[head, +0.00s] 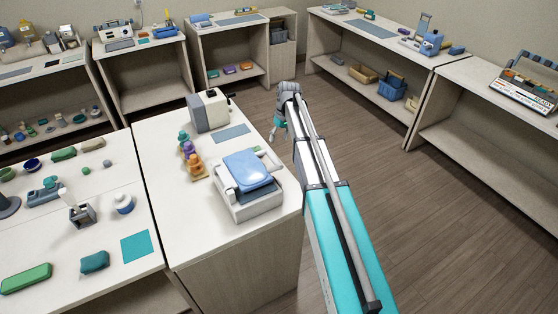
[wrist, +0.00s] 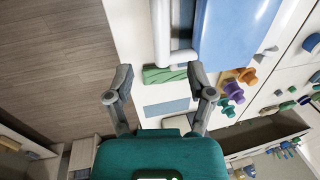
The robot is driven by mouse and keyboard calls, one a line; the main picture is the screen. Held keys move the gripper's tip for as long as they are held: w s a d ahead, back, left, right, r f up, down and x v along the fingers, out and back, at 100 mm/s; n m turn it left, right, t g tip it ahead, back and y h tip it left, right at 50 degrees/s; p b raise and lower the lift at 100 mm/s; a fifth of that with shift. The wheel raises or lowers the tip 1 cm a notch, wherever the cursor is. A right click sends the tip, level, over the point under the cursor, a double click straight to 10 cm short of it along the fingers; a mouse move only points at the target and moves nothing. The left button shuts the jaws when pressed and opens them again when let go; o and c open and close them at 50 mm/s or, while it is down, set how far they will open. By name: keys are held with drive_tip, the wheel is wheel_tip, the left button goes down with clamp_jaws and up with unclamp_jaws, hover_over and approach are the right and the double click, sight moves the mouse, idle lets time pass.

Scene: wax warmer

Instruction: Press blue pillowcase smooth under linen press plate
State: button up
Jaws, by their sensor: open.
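In the head view, a white press-like unit (head: 246,207) stands near the right edge of the white counter, with a smooth light-blue rounded slab (head: 247,169) on top. I cannot tell whether this slab is the press plate or the blue pillowcase. In the wrist view the blue slab (wrist: 236,32) is at the top, beside a pale bar (wrist: 161,30).
A green piece (wrist: 165,75) lies beside the unit in the wrist view. A blue-grey mat (head: 231,134), a white cranked box (head: 209,111) and a rack of coloured figures (head: 192,165) share the counter. Other benches surround open wooden floor (head: 375,160).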

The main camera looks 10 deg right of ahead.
sight(275, 157)
drive_tip(key=shift+b+x, duration=4.4)
drive_tip(key=shift+x, duration=0.45)
